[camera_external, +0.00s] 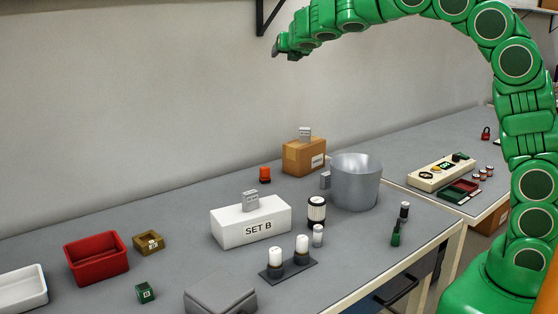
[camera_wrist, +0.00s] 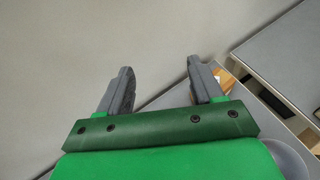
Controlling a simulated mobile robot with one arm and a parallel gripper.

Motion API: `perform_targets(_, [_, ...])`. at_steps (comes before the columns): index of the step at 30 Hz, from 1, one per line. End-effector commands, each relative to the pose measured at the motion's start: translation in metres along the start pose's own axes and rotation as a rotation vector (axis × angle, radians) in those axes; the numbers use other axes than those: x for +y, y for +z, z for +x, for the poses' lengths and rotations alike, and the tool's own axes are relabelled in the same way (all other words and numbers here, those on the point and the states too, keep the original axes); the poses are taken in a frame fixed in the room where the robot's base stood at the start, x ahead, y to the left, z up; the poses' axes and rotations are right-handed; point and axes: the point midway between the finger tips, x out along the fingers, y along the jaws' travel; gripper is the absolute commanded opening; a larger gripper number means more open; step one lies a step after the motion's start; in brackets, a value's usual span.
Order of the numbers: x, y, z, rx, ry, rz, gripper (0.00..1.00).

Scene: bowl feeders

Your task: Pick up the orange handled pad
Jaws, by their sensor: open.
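A small orange object with a dark base (camera_external: 265,174), which looks like the orange handled pad, stands on the grey table near the wall, left of the cardboard box. Its exact shape is too small to tell. My gripper (camera_external: 278,50) is high in front of the wall, well above the table and apart from everything. In the wrist view my gripper (camera_wrist: 160,72) shows two grey fingers spread apart with nothing between them. The orange object does not show in the wrist view.
The cardboard box (camera_external: 303,157) carries a small grey block. The metal bucket (camera_external: 357,183) stands right of it. The white SET B box (camera_external: 251,223) stands in front. A red bin (camera_external: 96,258) is at left.

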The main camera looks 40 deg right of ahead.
Motion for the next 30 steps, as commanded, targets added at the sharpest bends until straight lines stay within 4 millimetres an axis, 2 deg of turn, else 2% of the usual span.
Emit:
perform_targets(3, [0.020,-0.007,0.006,-0.008,0.040,-0.078,0.66])
perform_targets(10, [0.050,-0.017,0.013,-0.027,0.100,-0.204,0.66])
perform_targets(23, [0.038,-0.068,0.037,-0.026,0.094,-0.202,0.66])
perform_targets(30, [0.031,-0.111,0.057,-0.025,0.093,-0.205,0.66])
